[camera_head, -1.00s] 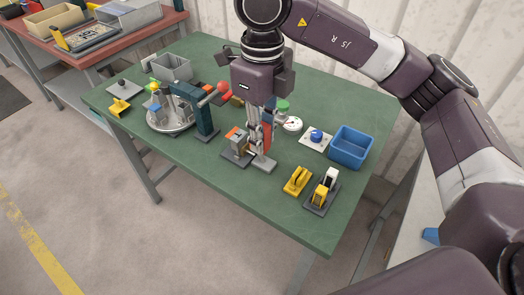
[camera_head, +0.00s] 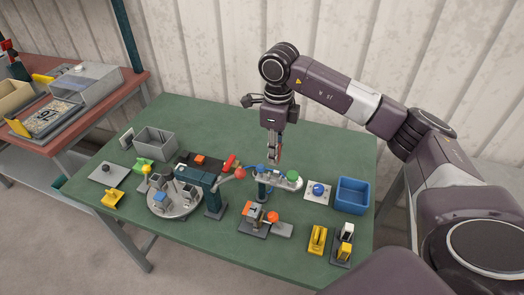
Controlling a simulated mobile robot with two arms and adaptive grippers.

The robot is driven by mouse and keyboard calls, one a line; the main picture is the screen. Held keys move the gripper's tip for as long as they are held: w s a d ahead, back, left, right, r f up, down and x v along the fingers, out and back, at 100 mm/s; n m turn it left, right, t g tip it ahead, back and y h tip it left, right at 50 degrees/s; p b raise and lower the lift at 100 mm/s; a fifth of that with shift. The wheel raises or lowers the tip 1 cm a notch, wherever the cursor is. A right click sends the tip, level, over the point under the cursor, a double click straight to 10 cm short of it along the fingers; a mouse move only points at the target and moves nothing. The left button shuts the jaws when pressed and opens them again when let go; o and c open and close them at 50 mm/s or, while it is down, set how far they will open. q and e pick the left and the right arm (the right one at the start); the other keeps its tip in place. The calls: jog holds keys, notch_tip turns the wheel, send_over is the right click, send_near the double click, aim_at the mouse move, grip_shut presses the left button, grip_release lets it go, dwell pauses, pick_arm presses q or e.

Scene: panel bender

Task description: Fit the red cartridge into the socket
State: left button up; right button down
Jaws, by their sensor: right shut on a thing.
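My right gripper (camera_head: 273,156) hangs above the far middle of the green table, pointing down. It is shut on a narrow red piece (camera_head: 279,152), which looks like the red cartridge; the fingers hide part of it. Below and nearer, a small grey fixture (camera_head: 256,217) with orange parts stands on the table, apart from the gripper. I cannot tell whether this fixture is the socket. Another orange block (camera_head: 200,159) sits on a dark plate further left. My left gripper is not in view.
A post with a pale panel and green knob (camera_head: 292,176) stands just below the gripper. A blue bin (camera_head: 352,207) and blue-knob box (camera_head: 318,189) are right. A turntable (camera_head: 172,205), teal press (camera_head: 212,195) and grey bin (camera_head: 155,142) are left. The table's back is clear.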

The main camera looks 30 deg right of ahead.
jog(key=shift+s+d+f+b, duration=0.15)
jog(key=shift+f+b, duration=0.15)
jog(key=shift+f, duration=0.55)
jog(key=shift+f+b, duration=0.4)
jog(key=shift+b, duration=0.05)
notch_tip(320, 180, down, 2)
jog(key=shift+f+b, duration=0.25)
jog(key=shift+b, duration=0.55)
jog(key=shift+f+b, duration=0.3)
jog(key=shift+f, duration=0.1)
jog(key=shift+f+b, duration=0.3)
jog(key=shift+f, duration=0.05)
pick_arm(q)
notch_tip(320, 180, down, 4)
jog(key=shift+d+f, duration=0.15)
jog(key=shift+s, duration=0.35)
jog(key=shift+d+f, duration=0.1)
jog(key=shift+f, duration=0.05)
pick_arm(e)
jog(key=shift+f, duration=0.15)
